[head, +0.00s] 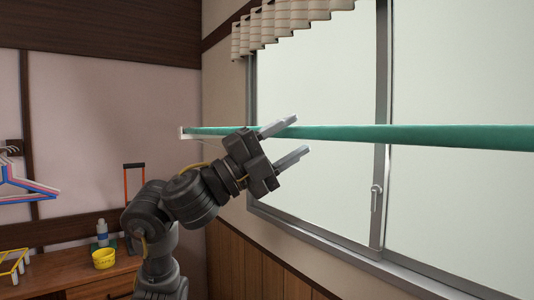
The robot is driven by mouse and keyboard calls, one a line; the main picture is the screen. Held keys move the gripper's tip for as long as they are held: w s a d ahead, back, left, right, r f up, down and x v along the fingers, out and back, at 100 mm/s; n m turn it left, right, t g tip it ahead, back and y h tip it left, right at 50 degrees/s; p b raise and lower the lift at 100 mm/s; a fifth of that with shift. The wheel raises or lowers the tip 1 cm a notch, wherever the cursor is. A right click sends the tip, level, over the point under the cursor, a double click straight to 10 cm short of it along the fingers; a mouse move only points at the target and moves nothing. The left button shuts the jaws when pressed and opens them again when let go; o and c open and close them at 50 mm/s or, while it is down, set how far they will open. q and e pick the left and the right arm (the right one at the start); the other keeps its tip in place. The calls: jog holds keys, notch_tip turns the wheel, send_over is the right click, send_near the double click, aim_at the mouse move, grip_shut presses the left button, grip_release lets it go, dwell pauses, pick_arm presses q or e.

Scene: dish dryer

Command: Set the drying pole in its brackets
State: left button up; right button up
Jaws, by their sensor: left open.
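The green drying pole (420,136) runs level across the window, from the left wall corner out past the right edge of the view. Its left end sits at a white bracket (183,133) on the wall. The right end and any bracket there are out of view. My left gripper (293,137) is open, with its two pale fingers apart. The upper finger overlaps the pole in the picture and the lower finger is below it. I cannot tell whether they touch the pole. My right gripper is not in view.
The window (315,190) with a metal frame is behind the pole, under a pleated valance (285,22). Hangers (25,185) hang at the left. A wooden counter (75,275) holds a yellow cup (103,259), a bottle (102,234) and a yellow rack (12,264).

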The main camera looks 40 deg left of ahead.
pick_arm(q)
jog(key=b+v, duration=0.3)
jog(key=v, duration=0.7)
jog(key=shift+s+a, duration=0.2)
jog(key=shift+s, duration=0.1)
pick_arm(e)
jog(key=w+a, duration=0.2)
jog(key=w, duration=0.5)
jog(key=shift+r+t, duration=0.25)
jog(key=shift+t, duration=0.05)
